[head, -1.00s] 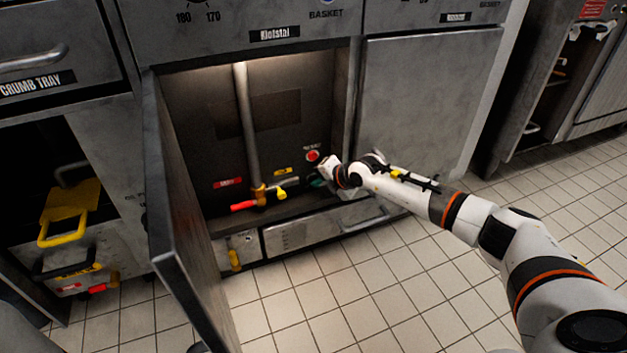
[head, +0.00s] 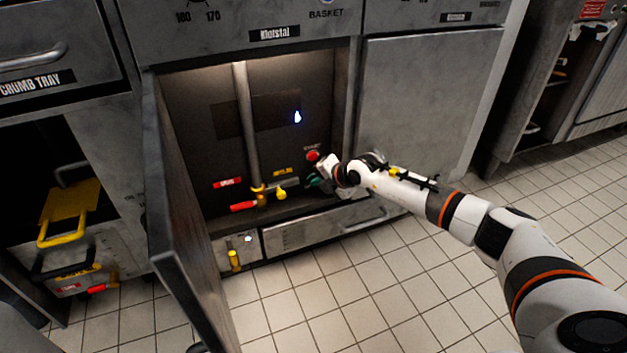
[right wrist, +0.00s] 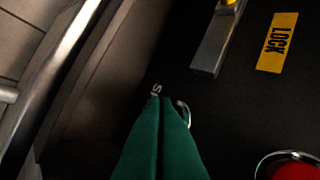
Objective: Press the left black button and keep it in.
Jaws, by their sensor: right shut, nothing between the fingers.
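My right gripper (head: 314,181) is inside the open cabinet bay, low on the right of its dark back panel. Its green fingers are shut and empty, and they also show in the right wrist view (right wrist: 160,110). Their tips are at a small chrome ring (right wrist: 185,110), the rim of a button, and cover most of it. The black face inside the ring is hidden, so I cannot tell whether it is pressed in. A partly covered white label starting with "S" is beside the tips. My left gripper is in no view.
A red button (head: 313,156) is just above my gripper; it also shows in the right wrist view (right wrist: 296,170). A yellow LOCK label (right wrist: 277,42) is near a grey bar (right wrist: 217,42). A red-handled valve (head: 243,206) is left. The open cabinet door (head: 178,220) stands at left.

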